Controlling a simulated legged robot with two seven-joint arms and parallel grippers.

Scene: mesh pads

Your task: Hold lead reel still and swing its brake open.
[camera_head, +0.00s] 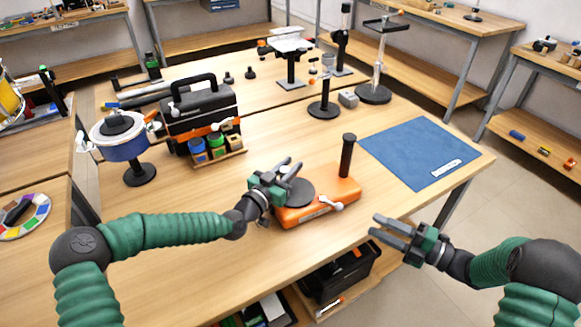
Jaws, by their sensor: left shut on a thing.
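The lead reel, as I take it, is an orange base (348,190) with a dark round disc and an upright black post, on the near part of the table. A white lever (331,203), which looks like its brake, lies along the front side of the base. My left gripper (292,170) is at the left end of the reel, beside the disc, and is shut on the reel. Its exact grip on the reel is hard to make out. My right gripper (376,226) is open and empty, in front of and to the right of the reel, apart from the lever.
A blue mat (415,147) with a white label lies to the right of the reel. A black toolbox (200,108) and a blue drum on a stand (118,147) stand at the left. Several stands are at the back. A black crate (340,277) sits below the front edge.

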